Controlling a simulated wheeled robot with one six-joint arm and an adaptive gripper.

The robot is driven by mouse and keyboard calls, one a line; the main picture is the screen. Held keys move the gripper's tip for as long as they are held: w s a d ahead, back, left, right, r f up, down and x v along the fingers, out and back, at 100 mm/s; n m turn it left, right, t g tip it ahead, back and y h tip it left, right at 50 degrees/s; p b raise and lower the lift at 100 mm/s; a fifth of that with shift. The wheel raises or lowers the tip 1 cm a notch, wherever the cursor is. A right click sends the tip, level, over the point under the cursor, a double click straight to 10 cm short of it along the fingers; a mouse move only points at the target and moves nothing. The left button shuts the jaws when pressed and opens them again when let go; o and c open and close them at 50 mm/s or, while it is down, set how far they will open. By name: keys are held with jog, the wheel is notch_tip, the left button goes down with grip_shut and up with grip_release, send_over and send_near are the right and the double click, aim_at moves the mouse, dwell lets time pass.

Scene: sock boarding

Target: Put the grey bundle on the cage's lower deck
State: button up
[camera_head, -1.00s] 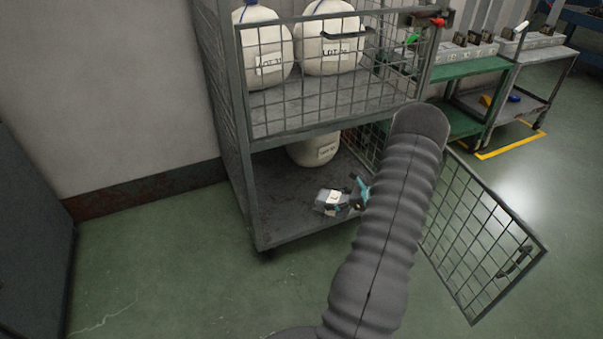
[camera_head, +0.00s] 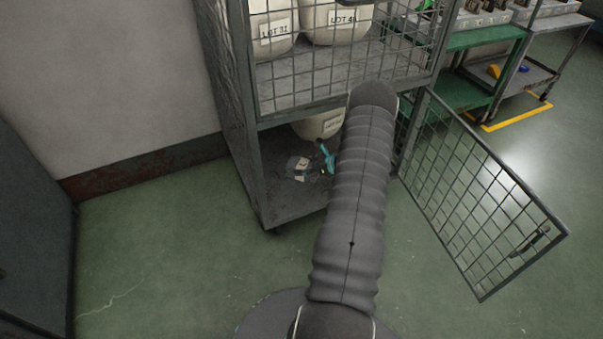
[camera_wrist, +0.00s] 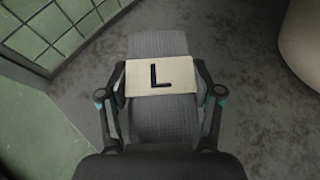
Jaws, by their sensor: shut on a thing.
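The grey bundle (camera_wrist: 165,115) has a pale band marked "L" around it in the wrist view. My gripper (camera_wrist: 163,92) is shut on it, one finger on each side. In the head view the bundle (camera_head: 297,164) shows small, over the cage's lower deck (camera_head: 285,203), with my gripper (camera_head: 324,160) beside it, partly hidden by my arm. The deck is a bare, dark grey surface in the wrist view (camera_wrist: 250,90). I cannot tell whether the bundle touches the deck.
A white container (camera_head: 318,125) stands further back on the lower deck, and its side fills the wrist view's upper right. The upper shelf holds labelled containers (camera_head: 275,32) behind mesh. The lower mesh door (camera_head: 482,205) hangs open to the right.

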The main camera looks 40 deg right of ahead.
jog(key=shift+w+a+f, duration=0.2)
jog(key=shift+w+f, duration=0.1)
jog(key=shift+w, duration=0.15)
jog(key=shift+f, duration=1.95)
jog(key=shift+f+b, duration=0.2)
jog(key=shift+b, duration=0.1)
jog(key=o, duration=1.3)
jog(key=shift+r, duration=0.1)
jog(key=shift+r, duration=0.1)
jog(key=shift+s+d+r+p, duration=0.1)
jog(key=shift+s+r+p, duration=0.05)
jog(key=shift+p, duration=0.15)
jog(key=v, duration=1.1)
jog(key=shift+s+d, duration=0.1)
jog(key=shift+s, duration=0.2)
